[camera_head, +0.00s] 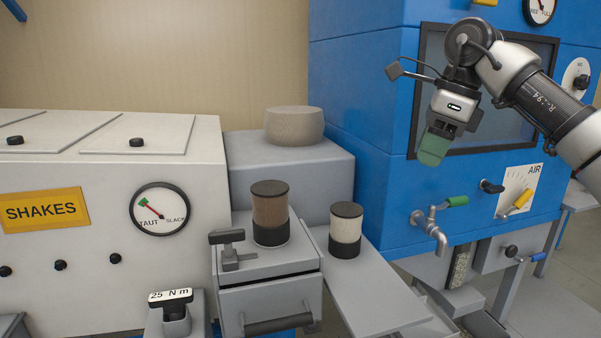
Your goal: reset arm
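My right arm comes in from the right edge in the head view. Its gripper (435,146) hangs in front of the window of the blue cabinet (365,110), fingers pointing down. The green fingertip pad shows from the side, so I cannot tell if the gripper is open or shut. Nothing is visibly held in it. It is above the tap with the green handle (456,201) and apart from it. My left gripper is not in the picture.
A brown-filled jar (270,208) and a pale-filled jar (345,232) stand on grey surfaces at the centre. A white machine with a SHAKES label (44,210) and a TAUT/SLACK gauge (160,210) fills the left. A yellow-handled AIR valve (519,201) is on the cabinet.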

